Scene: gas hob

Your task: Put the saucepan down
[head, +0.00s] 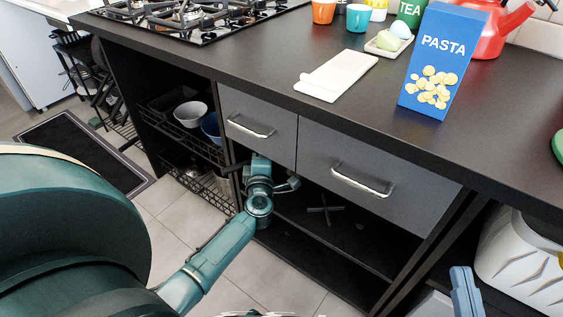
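I cannot make out the saucepan for certain. A grey metal vessel (224,187) shows low in the open cabinet, mostly hidden by the basket and my arm; I cannot tell whether it is the saucepan. A teal arm of mine comes in from the lower left and reaches to the open cabinet below the drawers. Its wrist is at the cabinet front, and its fingers cannot be made out. A blue-grey finger-like part, which seems to be my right gripper (465,292), enters at the bottom right edge. What it holds, if anything, is out of view.
The hob (190,15) is at the back left of the black counter (275,72). A blue pasta box (437,62), a white board (337,76), a red kettle (492,35) and cups stand on it. Wire baskets hold a white bowl (190,113). Both drawers (355,170) are shut.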

